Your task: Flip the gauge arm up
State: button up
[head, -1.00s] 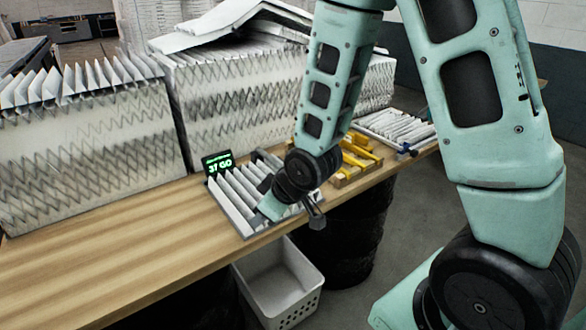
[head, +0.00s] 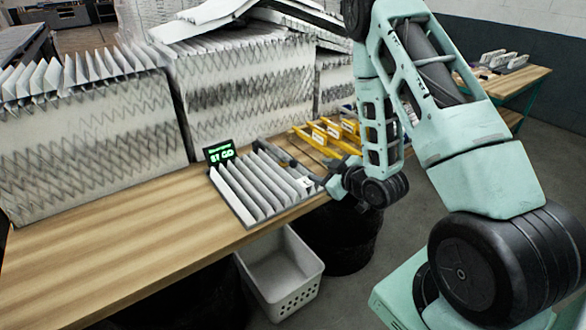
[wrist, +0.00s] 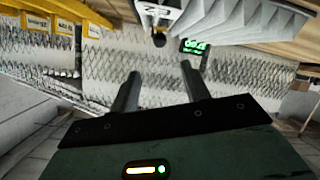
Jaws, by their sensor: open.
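A pleated filter (head: 245,195) lies in a dark-edged fixture near the front edge of the wooden bench. A dark grey bar (head: 279,153), which looks like the gauge arm, lies low along the fixture's back right side. A white tag (head: 306,183) is at the right end of the fixture, and it also shows in the wrist view (wrist: 163,14) with a black knob (wrist: 158,40) below it. My gripper (head: 335,184) is just right of the fixture. In the wrist view my gripper (wrist: 160,72) has its two fingers apart with nothing between them. Contact with the bar cannot be seen.
A small display (head: 219,153) with green text stands behind the filter. Yellow labelled pieces (head: 325,133) sit to the right, partly behind my arm. Tall filter stacks (head: 240,90) line the back. A white bin (head: 280,275) stands below the bench. The bench's left front is clear.

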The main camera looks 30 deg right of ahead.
aim_at(295, 162)
jog(key=shift+f+b+x, duration=0.25)
jog(key=shift+b+x, duration=1.35)
jog(key=shift+b, duration=2.85)
jog(key=x, duration=1.1)
jog(key=shift+w+a+r, duration=0.15)
jog(key=shift+w+r, duration=0.05)
grip_shut()
jog(key=shift+r, duration=0.15)
